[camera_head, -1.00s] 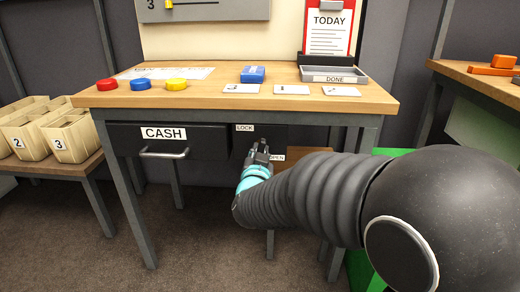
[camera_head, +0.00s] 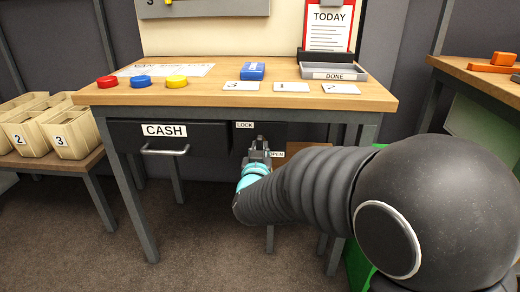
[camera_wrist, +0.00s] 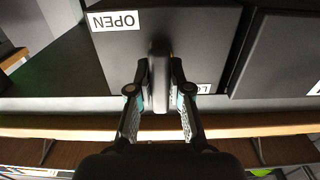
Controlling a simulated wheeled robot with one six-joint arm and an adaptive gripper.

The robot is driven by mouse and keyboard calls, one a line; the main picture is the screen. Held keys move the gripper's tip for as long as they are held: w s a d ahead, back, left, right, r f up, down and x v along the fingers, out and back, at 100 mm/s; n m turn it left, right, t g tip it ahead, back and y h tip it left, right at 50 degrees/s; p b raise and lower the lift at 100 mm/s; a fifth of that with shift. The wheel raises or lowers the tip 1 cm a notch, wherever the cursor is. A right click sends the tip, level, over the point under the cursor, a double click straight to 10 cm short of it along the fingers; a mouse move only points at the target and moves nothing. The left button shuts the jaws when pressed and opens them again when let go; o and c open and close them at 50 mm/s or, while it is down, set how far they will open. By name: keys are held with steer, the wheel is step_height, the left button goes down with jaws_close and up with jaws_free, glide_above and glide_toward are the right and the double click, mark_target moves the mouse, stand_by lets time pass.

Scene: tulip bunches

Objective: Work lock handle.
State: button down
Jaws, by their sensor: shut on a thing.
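The dark lock box (camera_head: 281,136) hangs under the desk top, right of the cash drawer. It bears a LOCK label (camera_head: 244,125) at its upper left and an OPEN label (camera_head: 277,154) at its lower right, partly behind my gripper. My gripper (camera_head: 259,148) is at the front of this box. In the wrist view, where lettering is upside down, the grey lock handle (camera_wrist: 159,70) stands between my fingers. They are shut on it. The OPEN label (camera_wrist: 115,20) is to its left and part of the LOCK label (camera_wrist: 204,88) is to its right.
The cash drawer (camera_head: 209,140) with its bar handle (camera_head: 165,151) is to the left. On the desk (camera_head: 210,95) are red, blue and yellow discs, a blue box (camera_head: 253,71), cards and a DONE tray (camera_head: 334,76). Bins stand on the left shelf.

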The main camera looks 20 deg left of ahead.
steer(key=c, duration=1.1)
jaws_free()
steer(key=v, duration=1.2)
steer(key=shift+f, duration=0.1)
